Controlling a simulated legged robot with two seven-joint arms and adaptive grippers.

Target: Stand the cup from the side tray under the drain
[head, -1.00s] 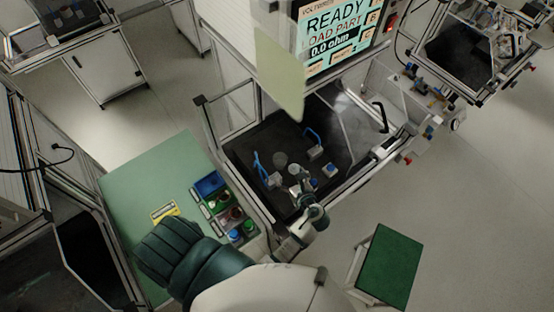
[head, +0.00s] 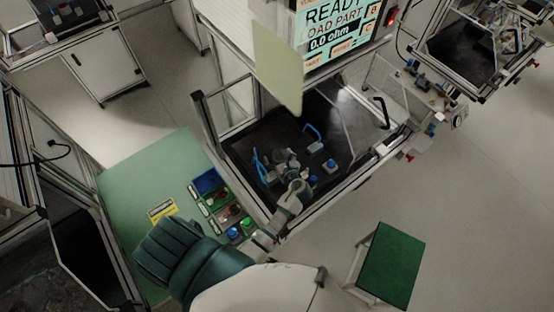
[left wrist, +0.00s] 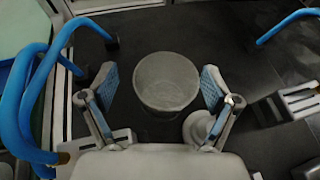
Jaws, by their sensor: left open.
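In the head view the cup (head: 281,156) is small and partly covered by my gripper. My left gripper (head: 288,166) is open, with one blue-padded finger on each side of the cup in the left wrist view (left wrist: 158,90). The fingers look apart from the cup wall. I cannot make out a drain. My right gripper is not in view.
Blue curved hoses or handles (left wrist: 35,85) rise close to the left finger. A round grey piece (left wrist: 200,127) sits by the right finger. A grey block (left wrist: 290,102) lies farther right. A green table (head: 145,180) with small bins stands left of the cell; a green-topped stool (head: 390,264) stands right.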

